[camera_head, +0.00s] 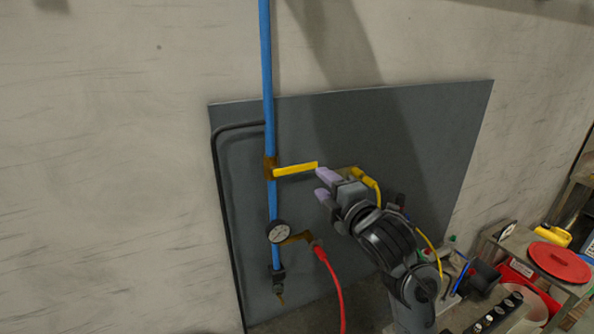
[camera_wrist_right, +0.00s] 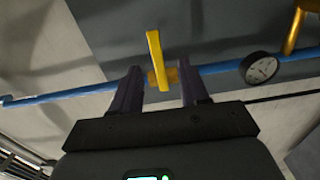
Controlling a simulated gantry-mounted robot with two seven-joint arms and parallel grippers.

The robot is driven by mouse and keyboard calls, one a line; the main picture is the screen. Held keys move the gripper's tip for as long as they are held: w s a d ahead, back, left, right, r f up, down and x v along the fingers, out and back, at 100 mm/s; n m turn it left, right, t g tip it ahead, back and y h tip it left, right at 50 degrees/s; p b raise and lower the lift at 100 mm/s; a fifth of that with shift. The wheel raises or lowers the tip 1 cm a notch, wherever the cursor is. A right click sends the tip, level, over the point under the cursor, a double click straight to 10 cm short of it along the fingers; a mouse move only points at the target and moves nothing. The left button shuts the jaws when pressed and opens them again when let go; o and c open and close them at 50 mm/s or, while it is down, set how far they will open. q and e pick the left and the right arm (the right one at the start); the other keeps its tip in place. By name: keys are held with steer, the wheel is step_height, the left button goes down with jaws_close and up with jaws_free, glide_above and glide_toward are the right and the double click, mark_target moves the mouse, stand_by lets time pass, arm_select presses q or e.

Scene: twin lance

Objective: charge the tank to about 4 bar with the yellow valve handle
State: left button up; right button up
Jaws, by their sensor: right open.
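The yellow valve handle (camera_head: 295,169) sticks out to the right from a brass valve (camera_head: 270,168) on the vertical blue pipe (camera_head: 267,80), square across the pipe. My right gripper (camera_head: 322,184) is open and empty, just right of the handle's free end. In the right wrist view the yellow handle (camera_wrist_right: 155,55) lies in line with the gap between the two fingers of the right gripper (camera_wrist_right: 160,82), with no clear contact. A round white-faced gauge (camera_head: 278,232) sits lower on the pipe; its needle is too small to read. My left gripper is not in view. I cannot identify the tank.
A red hose (camera_head: 331,281) hangs from a brass fitting below the gripper. A grey panel (camera_head: 440,120) backs the pipework, and a black pipe (camera_head: 220,200) runs at left. Cluttered shelves with a red lid (camera_head: 560,262) stand at lower right.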

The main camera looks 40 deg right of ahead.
mark_target(307, 168)
steer(key=x, duration=0.3)
steer(key=p+x, duration=0.1)
steer(key=x, duration=0.3)
steer(key=p+x, duration=0.1)
steer(key=x, duration=0.2)
steer(key=shift+w+r, duration=0.3)
steer(key=shift+r, duration=0.1)
steer(key=shift+c, duration=0.3)
jaws_close()
